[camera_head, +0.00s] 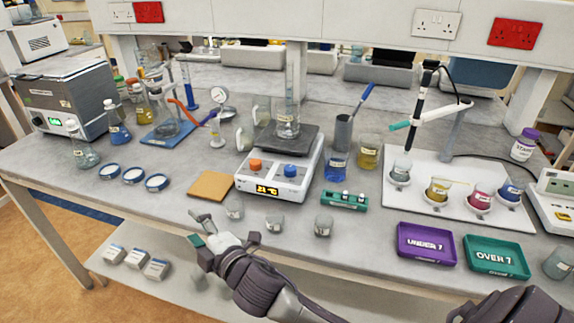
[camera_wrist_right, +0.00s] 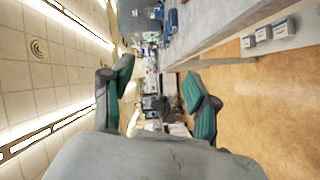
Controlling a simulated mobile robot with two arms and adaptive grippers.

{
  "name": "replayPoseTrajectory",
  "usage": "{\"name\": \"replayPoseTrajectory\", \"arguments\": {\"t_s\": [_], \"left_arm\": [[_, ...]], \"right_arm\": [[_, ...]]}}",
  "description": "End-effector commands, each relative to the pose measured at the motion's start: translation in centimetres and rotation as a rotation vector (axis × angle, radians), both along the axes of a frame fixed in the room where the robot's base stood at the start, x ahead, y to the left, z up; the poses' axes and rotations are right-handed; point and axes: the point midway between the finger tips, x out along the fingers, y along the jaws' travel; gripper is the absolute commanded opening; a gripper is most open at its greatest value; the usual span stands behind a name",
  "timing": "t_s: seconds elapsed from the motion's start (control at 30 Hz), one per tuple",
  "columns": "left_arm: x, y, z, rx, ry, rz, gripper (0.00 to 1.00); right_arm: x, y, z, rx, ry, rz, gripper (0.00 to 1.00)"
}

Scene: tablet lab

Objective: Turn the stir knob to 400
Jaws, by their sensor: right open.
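The white hotplate stirrer (camera_head: 280,180) stands in the middle of the bench with a dark top plate. Its front has an orange knob (camera_head: 255,166) and a blue knob (camera_head: 291,171). I cannot read which is the stir knob or any dial setting. The lit display (camera_head: 267,190) appears to read 21 °C. A glass beaker (camera_head: 287,124) stands on the plate. My right gripper (camera_head: 198,230) is open and empty, in front of the bench edge and below left of the stirrer, apart from both knobs. Its spread fingers also show in the wrist view (camera_wrist_right: 158,88). My left gripper is out of view.
Small glass beakers (camera_head: 275,223) stand along the front edge before the stirrer. A cork mat (camera_head: 211,186) lies left of it, and a green rack (camera_head: 344,200) with vials stands right. Purple (camera_head: 427,243) and green (camera_head: 497,257) trays lie farther right.

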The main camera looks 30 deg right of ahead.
Motion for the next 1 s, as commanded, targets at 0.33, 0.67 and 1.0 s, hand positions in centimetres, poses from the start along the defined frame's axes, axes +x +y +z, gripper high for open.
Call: {"name": "replayPoseTrajectory", "arguments": {"t_s": [0.33,0.67,1.0], "left_arm": [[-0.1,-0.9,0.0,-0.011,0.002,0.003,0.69],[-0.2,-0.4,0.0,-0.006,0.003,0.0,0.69],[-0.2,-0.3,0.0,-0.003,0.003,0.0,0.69]], "right_arm": [[3.4,13.0,10.8,-0.999,-1.013,0.573,0.59],[7.9,0.0,6.2,-2.098,-1.648,1.536,0.59],[6.5,-25.1,15.4,1.632,0.993,-1.907,0.59]]}}
